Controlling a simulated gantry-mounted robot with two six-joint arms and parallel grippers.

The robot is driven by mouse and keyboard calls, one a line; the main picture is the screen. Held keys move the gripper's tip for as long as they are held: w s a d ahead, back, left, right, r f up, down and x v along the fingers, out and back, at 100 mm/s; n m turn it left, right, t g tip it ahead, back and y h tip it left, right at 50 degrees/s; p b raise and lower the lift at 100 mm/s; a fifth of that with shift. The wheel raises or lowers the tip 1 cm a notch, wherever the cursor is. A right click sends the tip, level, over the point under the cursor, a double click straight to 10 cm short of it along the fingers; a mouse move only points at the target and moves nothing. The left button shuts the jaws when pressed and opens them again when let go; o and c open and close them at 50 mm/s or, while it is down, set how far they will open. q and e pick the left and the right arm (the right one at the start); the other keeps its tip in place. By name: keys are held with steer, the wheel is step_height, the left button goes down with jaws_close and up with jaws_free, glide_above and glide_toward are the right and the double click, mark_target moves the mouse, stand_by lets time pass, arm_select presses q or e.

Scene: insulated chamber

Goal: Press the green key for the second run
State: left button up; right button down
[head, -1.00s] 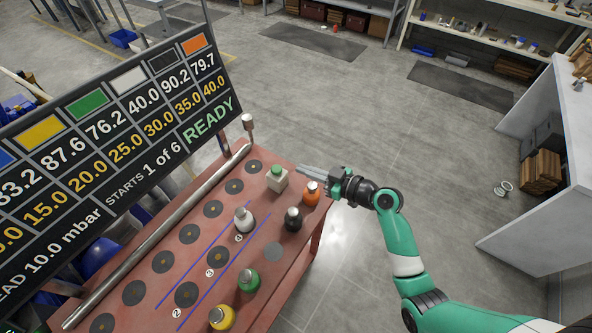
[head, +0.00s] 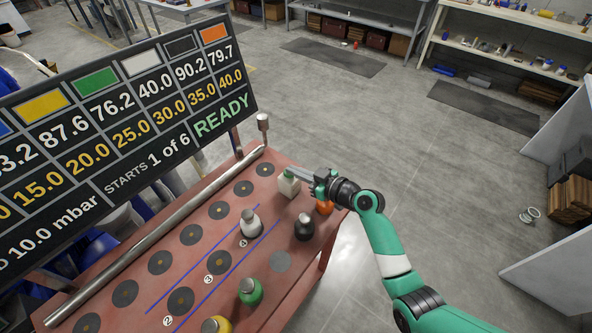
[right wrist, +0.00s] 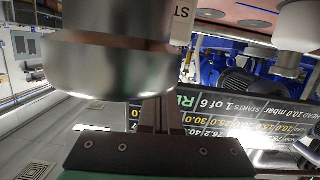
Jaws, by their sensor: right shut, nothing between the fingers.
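The key is a small cream block (head: 289,187) with a green button (head: 288,174) on top, near the far right corner of the red table. My right gripper (head: 290,169) is shut and empty, with its fingertips over or just beside the button in the head view; I cannot tell whether they touch it. In the right wrist view the shut fingers (right wrist: 155,114) point toward a cream face (right wrist: 182,22) marked "ST", partly hidden by a large metal cylinder. The display board (head: 128,137) reads "READY" and "STARTS 1 of 6". My left gripper is not in view.
An orange weight (head: 324,208) stands under my right gripper, partly covered. A black weight (head: 304,228), a white one (head: 250,224), a green one (head: 250,291) and a yellow one (head: 216,326) stand nearby. A metal tube (head: 160,234) runs along the board side.

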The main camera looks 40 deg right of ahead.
step_height(320, 180, down, 2)
steer(key=b, duration=0.2)
steer(key=shift+f+b, duration=0.2)
steer(key=shift+b, duration=0.2)
steer(key=shift+f, duration=0.1)
step_height(320, 180, up, 5)
steer(key=p, duration=0.4)
steer(key=a+p+v, duration=0.1)
steer(key=p+v, duration=0.4)
steer(key=v, duration=0.5)
steer(key=shift+d, duration=0.45)
